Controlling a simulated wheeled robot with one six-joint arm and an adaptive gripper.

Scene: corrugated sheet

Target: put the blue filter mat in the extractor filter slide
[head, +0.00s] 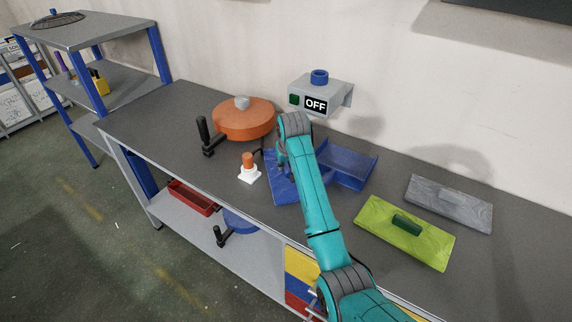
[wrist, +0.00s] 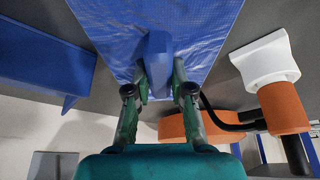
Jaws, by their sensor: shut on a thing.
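The blue filter mat (head: 281,188) is a flat, textured blue sheet at the middle of the bench, partly hidden by my arm. It fills the top middle of the wrist view (wrist: 115,30). My gripper (wrist: 161,88) is shut on the mat's raised blue handle (wrist: 158,50), with one finger on each side. In the head view the fingers are mostly hidden by my arm. A blue tray-like piece with raised edges (head: 347,163), which looks like the filter slide, is just right of the mat; it also shows at the left of the wrist view (wrist: 40,60). I cannot tell whether the mat touches the bench.
An orange round unit with a black crank (head: 243,120) and a white-and-orange piece (head: 249,168) stand left of the mat. A grey box marked OFF (head: 320,93) is on the wall behind. A green mat (head: 378,220) and a grey mat (head: 465,212) lie at right.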

